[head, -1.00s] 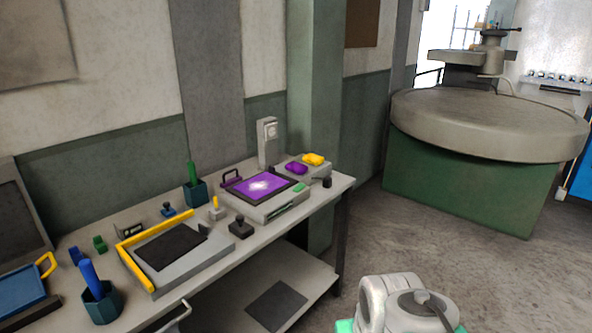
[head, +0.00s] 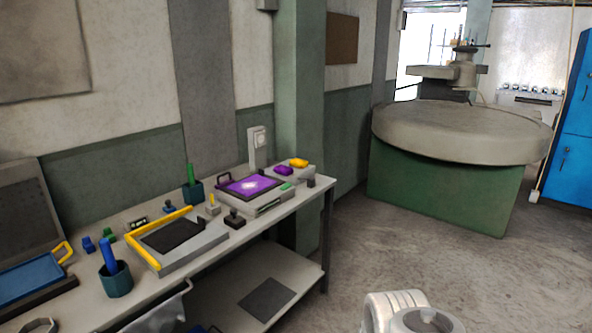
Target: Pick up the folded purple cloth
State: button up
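A small folded purple cloth (head: 284,170) lies at the far right end of the workbench (head: 262,212), on a low grey block or tray (head: 300,175). A folded yellow cloth (head: 299,162) lies right behind it. The purple cloth looks clear on top and is apart from the dark-framed plate with a purple face (head: 249,186) to its left. My gripper is out of view. Only a pale part of my arm shows at the bottom edge, well away from the cloth.
A grey upright device (head: 258,148) stands behind the plate. Stamps, a yellow-edged tray (head: 187,251) and pen cups (head: 115,279) crowd the bench to the left. A green-based round table (head: 448,196) stands at right, with blue lockers (head: 575,150) beyond. The floor between is clear.

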aim_at(281, 169)
jog(key=z, duration=0.6)
jog(key=i, duration=2.4)
jog(key=u, duration=1.05)
jog(key=i, duration=0.7)
jog(key=u, duration=1.1)
jog(key=i, duration=0.25)
jog(key=u, duration=0.15)
